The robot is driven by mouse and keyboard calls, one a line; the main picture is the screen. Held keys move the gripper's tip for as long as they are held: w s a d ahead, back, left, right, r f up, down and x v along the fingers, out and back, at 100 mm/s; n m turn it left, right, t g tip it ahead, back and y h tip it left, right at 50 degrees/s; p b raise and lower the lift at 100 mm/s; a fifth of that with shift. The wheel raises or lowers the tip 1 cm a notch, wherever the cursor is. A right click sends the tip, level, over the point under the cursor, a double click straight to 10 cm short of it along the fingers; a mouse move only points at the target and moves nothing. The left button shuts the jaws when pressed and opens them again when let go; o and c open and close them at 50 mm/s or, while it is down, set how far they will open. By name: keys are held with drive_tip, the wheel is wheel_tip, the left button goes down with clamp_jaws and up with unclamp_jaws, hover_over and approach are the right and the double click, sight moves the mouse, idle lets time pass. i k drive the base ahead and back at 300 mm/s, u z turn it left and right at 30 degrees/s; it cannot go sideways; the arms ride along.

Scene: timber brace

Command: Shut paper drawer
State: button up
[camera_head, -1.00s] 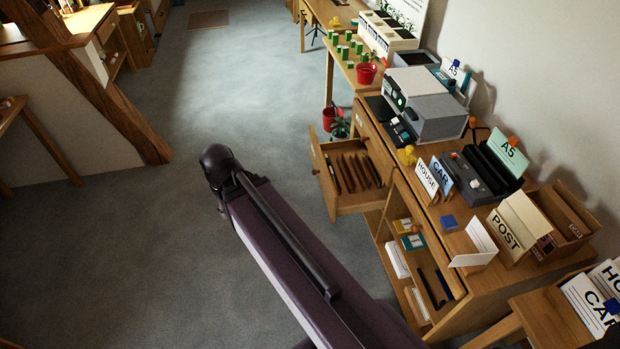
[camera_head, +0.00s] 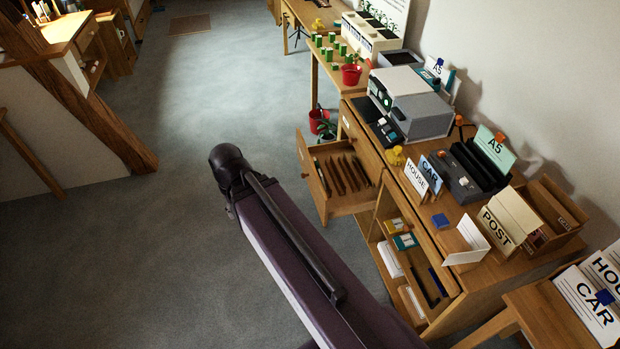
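The paper drawer (camera_head: 346,205) is pulled out from the long wooden desk, below its top, and faces left. Its front panel (camera_head: 311,177) has a small dark knob (camera_head: 304,176). Several brown upright dividers or folders stand inside it. My arm reaches in from the bottom of the view, and its dark end (camera_head: 228,165) is left of the drawer, apart from it. My gripper's fingers do not show.
The desk top holds a grey printer (camera_head: 422,115), card signs and a POST box (camera_head: 509,219). A red pot (camera_head: 320,121) stands beyond the drawer. Grey carpet (camera_head: 130,260) at left is clear.

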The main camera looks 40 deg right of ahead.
sight(351, 189)
drive_tip(key=z, duration=1.05)
drive_tip(key=i, duration=1.05)
drive_tip(key=u, duration=0.15)
